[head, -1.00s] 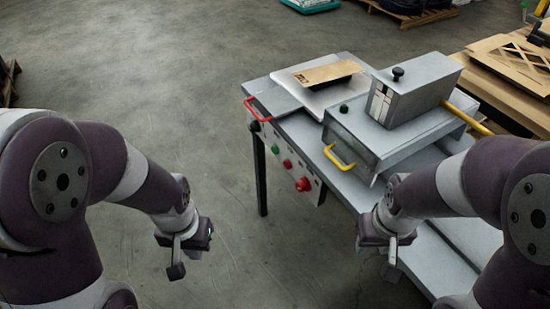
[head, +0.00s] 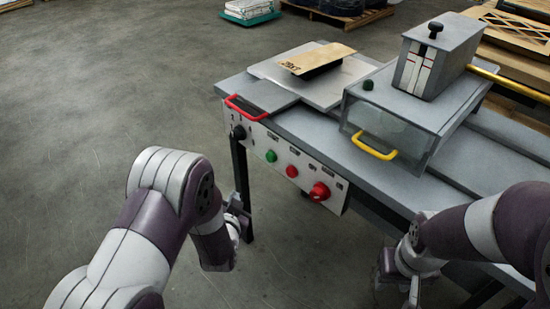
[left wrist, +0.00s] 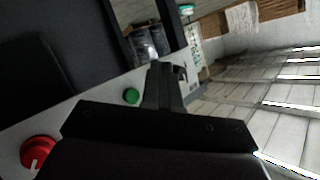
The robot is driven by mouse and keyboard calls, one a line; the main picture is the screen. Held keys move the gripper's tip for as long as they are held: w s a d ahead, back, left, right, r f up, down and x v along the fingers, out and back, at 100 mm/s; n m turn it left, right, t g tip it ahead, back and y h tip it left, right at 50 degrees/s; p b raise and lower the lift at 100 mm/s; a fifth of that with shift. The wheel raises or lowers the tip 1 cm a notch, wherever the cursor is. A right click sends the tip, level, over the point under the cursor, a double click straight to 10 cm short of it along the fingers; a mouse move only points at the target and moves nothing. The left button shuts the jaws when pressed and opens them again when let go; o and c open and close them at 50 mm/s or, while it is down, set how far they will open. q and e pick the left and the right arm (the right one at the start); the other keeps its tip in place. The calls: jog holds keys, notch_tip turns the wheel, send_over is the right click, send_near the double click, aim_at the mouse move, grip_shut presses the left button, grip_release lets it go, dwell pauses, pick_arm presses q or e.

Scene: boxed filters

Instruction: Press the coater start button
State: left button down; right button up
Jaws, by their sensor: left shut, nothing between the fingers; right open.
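The coater's slanted front panel (head: 300,179) carries a green button (head: 271,156), a small red button (head: 292,171) and a large red knob (head: 319,191). Their labels are too small to read. My left gripper (head: 240,214) is in front of and below the panel's left end, its fingers poorly seen there. In the left wrist view its fingers (left wrist: 165,85) are shut and empty, beside the green button (left wrist: 131,96) in the picture; contact cannot be told. The red knob (left wrist: 38,152) is further left. My right gripper (head: 410,285) is lower right, near the table front, its fingers partly hidden.
The grey table (head: 310,133) bears a box with a yellow handle (head: 374,146), a red handle (head: 246,107) and a brown board (head: 316,58) on a plate. A table leg (head: 240,180) stands behind my left gripper. Open floor lies to the left.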

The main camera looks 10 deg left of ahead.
aim_at(271, 157)
pick_arm(q)
jog(key=r+t, duration=0.1)
jog(key=r, duration=0.1)
jog(key=w+r+m+t, duration=0.1)
jog(key=r, duration=0.1)
jog(key=shift+w+r+y, duration=0.1)
jog(key=shift+r+y, duration=0.05)
jog(key=shift+y, duration=0.15)
jog(key=w+d+b, duration=0.2)
jog(key=w+d, duration=0.3)
jog(key=w, duration=0.2)
jog(key=shift+d, duration=0.25)
jog(key=shift+d, duration=0.1)
dwell(1.7)
jog(key=shift+w+d, duration=0.15)
jog(key=shift+w, duration=0.1)
